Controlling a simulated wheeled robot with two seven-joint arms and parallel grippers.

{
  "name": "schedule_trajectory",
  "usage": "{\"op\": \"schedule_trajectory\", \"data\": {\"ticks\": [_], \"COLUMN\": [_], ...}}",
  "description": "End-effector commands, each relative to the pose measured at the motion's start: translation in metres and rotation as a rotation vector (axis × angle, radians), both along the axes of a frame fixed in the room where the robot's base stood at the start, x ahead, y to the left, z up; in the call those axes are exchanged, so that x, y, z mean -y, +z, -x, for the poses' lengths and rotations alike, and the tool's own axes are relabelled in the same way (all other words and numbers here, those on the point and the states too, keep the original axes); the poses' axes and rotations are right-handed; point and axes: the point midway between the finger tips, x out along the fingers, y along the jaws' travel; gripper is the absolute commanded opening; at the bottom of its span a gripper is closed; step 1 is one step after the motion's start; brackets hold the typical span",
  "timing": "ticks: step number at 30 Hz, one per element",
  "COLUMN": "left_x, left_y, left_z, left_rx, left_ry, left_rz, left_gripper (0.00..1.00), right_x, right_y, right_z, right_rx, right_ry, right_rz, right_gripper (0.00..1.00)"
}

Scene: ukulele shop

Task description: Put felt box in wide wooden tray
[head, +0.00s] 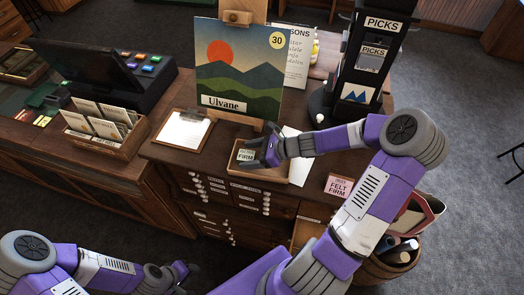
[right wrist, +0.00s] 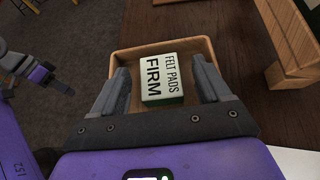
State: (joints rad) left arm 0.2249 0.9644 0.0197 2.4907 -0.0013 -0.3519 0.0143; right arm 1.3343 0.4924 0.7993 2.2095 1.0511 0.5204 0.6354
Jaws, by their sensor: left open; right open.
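The felt box (head: 245,156) is a small pale block with a dark green lower part, labelled FELT PADS FIRM. It sits inside the wide wooden tray (head: 257,176) on the cabinet top. My right gripper (head: 262,153) is over the tray. In the right wrist view the box (right wrist: 162,75) is between the spread fingers of my right gripper (right wrist: 161,78), with a gap on each side. The tray (right wrist: 208,46) surrounds the box and the fingertips there. My left gripper (head: 184,274) is open and empty, low in the head view, away from the tray.
A clipboard (head: 184,132) lies left of the tray, and a painting on an easel (head: 238,70) stands behind it. A dark picks stand (head: 366,60) is at the back right. A pink FELT FIRM sign (head: 339,186) is at the right front edge. A card box (head: 106,130) stands further left.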

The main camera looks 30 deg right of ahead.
Motion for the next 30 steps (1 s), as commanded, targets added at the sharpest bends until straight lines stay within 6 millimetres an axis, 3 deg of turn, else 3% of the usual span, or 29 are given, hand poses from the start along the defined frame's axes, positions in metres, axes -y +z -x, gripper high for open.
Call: {"op": "schedule_trajectory", "data": {"ticks": [16, 30], "left_x": [0.0, 0.0], "left_y": [0.013, 0.013], "left_z": [0.0, 0.0], "left_rx": [0.0, 0.0], "left_ry": [0.0, 0.0], "left_rz": [0.0, 0.0], "left_gripper": [0.43, 0.43], "right_x": [0.066, 0.075], "right_y": [0.049, 0.056], "right_z": [0.063, 0.073], "right_rx": [-0.001, -0.001], "right_ry": [-0.004, -0.001], "right_rz": [0.005, 0.002], "right_gripper": [0.77, 0.77]}}
